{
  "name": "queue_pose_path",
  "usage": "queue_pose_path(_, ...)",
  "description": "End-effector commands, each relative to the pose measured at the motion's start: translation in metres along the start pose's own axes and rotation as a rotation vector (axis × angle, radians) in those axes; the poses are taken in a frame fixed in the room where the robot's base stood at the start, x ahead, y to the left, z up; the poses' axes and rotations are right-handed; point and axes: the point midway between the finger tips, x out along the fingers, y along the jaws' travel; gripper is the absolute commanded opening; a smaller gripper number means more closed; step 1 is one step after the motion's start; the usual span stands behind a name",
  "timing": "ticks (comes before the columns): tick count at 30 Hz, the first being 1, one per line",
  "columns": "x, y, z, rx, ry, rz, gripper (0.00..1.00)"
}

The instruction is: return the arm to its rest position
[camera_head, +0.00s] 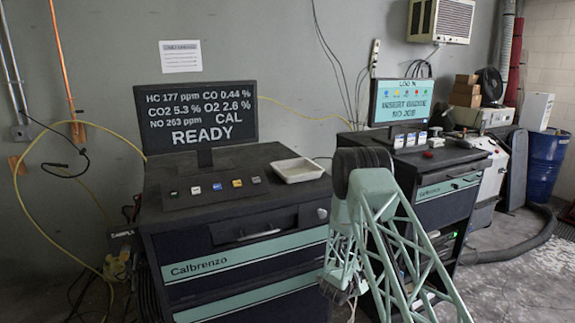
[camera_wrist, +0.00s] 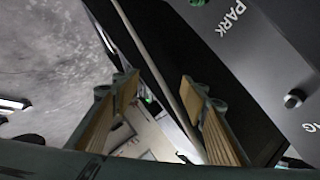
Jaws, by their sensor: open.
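My gripper (camera_wrist: 158,88) shows in the wrist view with its two tan-padded fingers apart and nothing between them. A dark panel (camera_wrist: 250,70) with a "PARK" label and a black knob (camera_wrist: 294,98) lies close to the right finger. In the head view my pale green lattice arm rises from the lower right and bends down in front of the gap between two cabinets. The gripper itself cannot be made out clearly there.
The left Calbrenzo cabinet (camera_head: 240,258) carries a "READY" screen (camera_head: 200,115) and a white tray (camera_head: 297,169). The right cabinet (camera_head: 450,190) carries another screen (camera_head: 402,101). A blue drum (camera_head: 546,165) and a hose (camera_head: 510,250) are at the right. Open floor (camera_head: 520,285) lies at lower right.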

Motion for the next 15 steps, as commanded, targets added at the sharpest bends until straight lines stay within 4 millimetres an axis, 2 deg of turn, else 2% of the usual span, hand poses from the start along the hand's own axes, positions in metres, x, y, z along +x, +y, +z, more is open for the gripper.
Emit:
queue_pose_path(3, -0.002, -0.023, -0.015, -0.018, -0.027, -0.008, 0.4)
queue_pose_path(15, -0.019, -0.088, -0.061, -0.105, -0.123, -0.035, 0.4)
